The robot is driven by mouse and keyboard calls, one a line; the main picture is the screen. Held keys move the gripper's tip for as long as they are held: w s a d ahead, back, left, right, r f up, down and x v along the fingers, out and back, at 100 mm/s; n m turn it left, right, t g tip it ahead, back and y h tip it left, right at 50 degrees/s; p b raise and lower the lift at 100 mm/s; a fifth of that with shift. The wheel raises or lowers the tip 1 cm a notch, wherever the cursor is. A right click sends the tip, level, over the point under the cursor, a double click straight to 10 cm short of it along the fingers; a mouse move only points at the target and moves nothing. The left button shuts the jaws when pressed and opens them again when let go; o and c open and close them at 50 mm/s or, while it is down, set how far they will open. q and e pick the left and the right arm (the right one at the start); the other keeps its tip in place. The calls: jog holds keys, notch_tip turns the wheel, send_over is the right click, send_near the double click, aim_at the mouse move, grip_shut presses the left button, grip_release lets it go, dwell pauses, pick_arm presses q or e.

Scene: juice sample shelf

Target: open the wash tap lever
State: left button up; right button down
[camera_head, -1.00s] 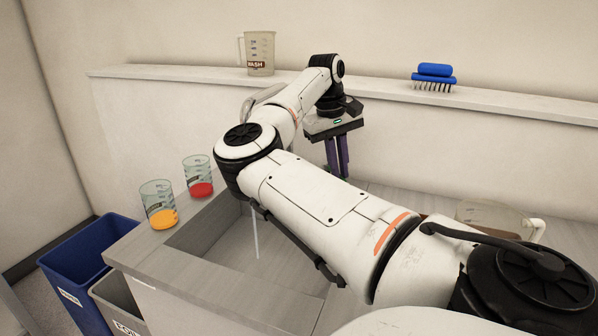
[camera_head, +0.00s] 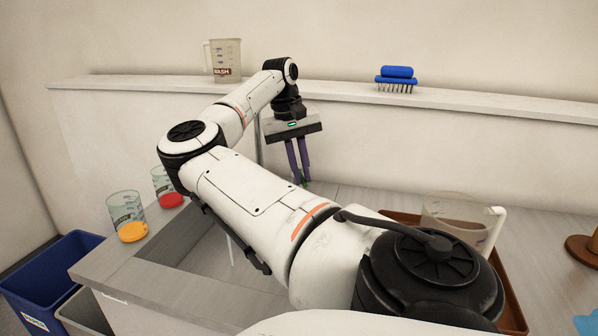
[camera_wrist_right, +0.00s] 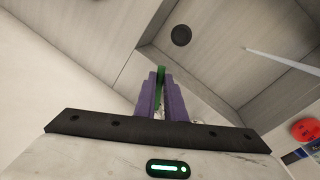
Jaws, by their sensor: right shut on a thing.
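My right gripper (camera_head: 301,182) points down behind the sink, below the back ledge. Its purple fingers are closed on a slim green piece, which looks like the tap lever (camera_wrist_right: 161,74) and shows between the fingers in the right wrist view. In the head view only a small green tip shows at the fingertips. A thin grey upright, apparently part of the tap (camera_head: 259,142), stands left of the gripper, mostly hidden by my arm. A thin pale line (camera_head: 231,250) drops into the sink (camera_head: 185,243); it may be water. My left gripper is not in view.
Beakers with orange (camera_head: 129,219) and red (camera_head: 168,188) liquid stand at the sink's left edge. A wash jug (camera_head: 226,62) and blue brush (camera_head: 397,78) sit on the ledge (camera_head: 340,94). A jug (camera_head: 455,222) stands right. Blue bin (camera_head: 45,278) is lower left.

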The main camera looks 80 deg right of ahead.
jog(key=c, duration=1.8)
grip_release()
jog(key=shift+r, duration=0.15)
jog(key=r, duration=0.3)
jog(key=w+r, duration=0.1)
jog(key=r, duration=0.2)
jog(key=a+r, duration=0.1)
jog(key=r, duration=0.3)
jog(key=shift+w, duration=0.4)
jog(key=shift+d, duration=0.1)
